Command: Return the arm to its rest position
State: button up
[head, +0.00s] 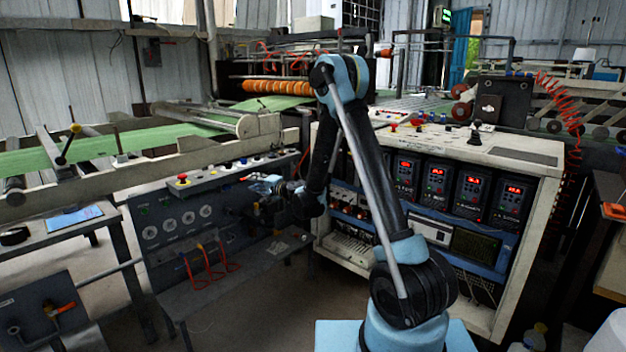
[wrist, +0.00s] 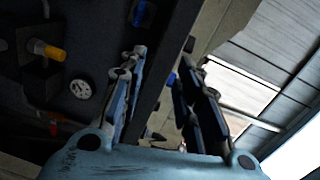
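My arm (head: 345,130) rises from its blue base, bends at a high elbow and comes down toward the grey control panel. My gripper (head: 258,188) is in front of that panel, left of the arm, and looks small and dark in the head view. In the wrist view my gripper (wrist: 161,68) has its two fingers spread apart, with nothing between them but background. Whether the gripper touches the panel cannot be told.
The control panel (head: 158,234) with gauges and a red button stands left of my arm. A white cabinet (head: 512,156) with several red-lit drives is close on the right. A green web line (head: 32,162) runs at the left. Bare floor (head: 225,325) shows at the front.

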jog(key=s+d+r+n+g+h, duration=0.25)
jog(key=s+d+r, duration=0.25)
jog(key=s+d, duration=0.4)
jog(key=s+d+r+n+g+h, duration=0.1)
jog(key=s+d+r+n+h, duration=0.15)
jog(key=s+d+r, duration=0.6)
jog(key=s+d+f+g+h, duration=0.1)
jog(key=s+d+f+h, duration=0.2)
jog(key=s+d, duration=0.6)
jog(key=s+d+f+g+h, duration=0.2)
jog(key=s+d+f, duration=0.4)
jog(key=s+d, duration=0.4)
jog(key=s+d+f+n+g+h, duration=0.1)
jog(key=s+d+f+g+h, duration=0.1)
jog(key=s+d+f, duration=0.3)
jog(key=s+d+h, duration=0.1)
jog(key=s+d, duration=0.3)
jog(key=s, duration=0.2)
jog(key=shift+s+d+f+h, duration=0.2)
jog(key=shift+d+f+h, duration=0.1)
jog(key=shift+d+f, duration=0.05)
jog(key=shift+w+f, duration=0.2)
jog(key=shift+w, duration=0.3)
jog(key=shift+o, duration=0.5)
